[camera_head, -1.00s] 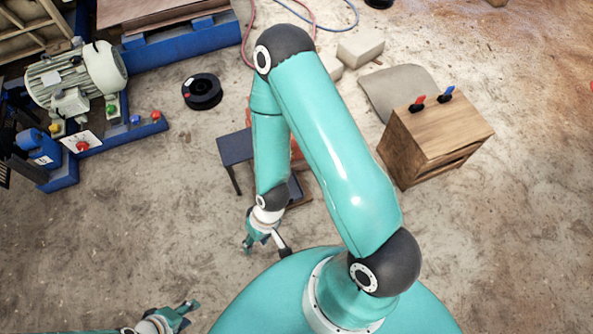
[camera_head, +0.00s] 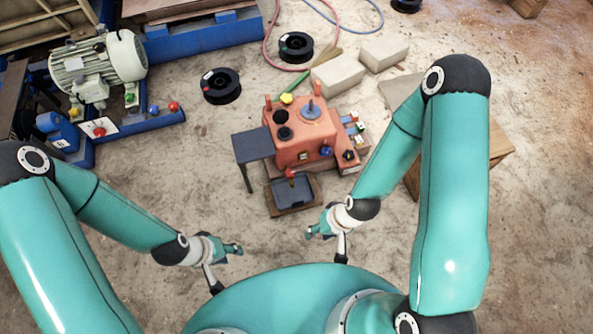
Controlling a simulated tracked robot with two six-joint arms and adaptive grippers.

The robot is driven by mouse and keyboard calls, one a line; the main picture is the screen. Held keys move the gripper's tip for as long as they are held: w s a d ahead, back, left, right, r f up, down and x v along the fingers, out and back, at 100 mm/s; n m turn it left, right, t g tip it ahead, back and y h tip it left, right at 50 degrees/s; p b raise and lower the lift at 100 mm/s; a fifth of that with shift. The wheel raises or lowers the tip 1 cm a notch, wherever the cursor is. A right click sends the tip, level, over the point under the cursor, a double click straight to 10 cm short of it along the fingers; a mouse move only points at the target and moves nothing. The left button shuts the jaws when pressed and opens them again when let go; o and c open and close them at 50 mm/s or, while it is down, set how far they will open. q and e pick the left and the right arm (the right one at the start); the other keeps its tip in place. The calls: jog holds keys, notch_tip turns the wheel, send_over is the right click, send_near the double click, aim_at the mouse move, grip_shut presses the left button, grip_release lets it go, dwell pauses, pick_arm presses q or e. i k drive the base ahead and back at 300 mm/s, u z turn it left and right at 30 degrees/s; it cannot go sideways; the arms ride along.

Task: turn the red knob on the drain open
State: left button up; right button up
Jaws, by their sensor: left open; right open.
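An orange machine (camera_head: 298,137) stands on the floor at the middle of the head view. A small red knob (camera_head: 291,173) shows low on its near side, above a dark tray (camera_head: 292,194), and looks like the drain's knob. Which way the knob is turned is too small to tell. My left gripper (camera_head: 236,248) is open and empty, below and left of the tray. My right gripper (camera_head: 312,231) is open and empty, below and slightly right of the tray. Both are apart from the knob.
A dark side table (camera_head: 253,146) stands left of the machine. Small coloured items (camera_head: 353,131) sit at its right. A wooden box (camera_head: 497,148) is partly hidden behind my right arm. A blue-framed motor (camera_head: 97,62) is at upper left, with black spools (camera_head: 221,86) and pale blocks (camera_head: 338,76) behind.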

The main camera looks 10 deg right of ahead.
aim_at(290, 173)
jog(key=z, duration=0.05)
jog(key=i, duration=0.95)
jog(key=u, duration=0.1)
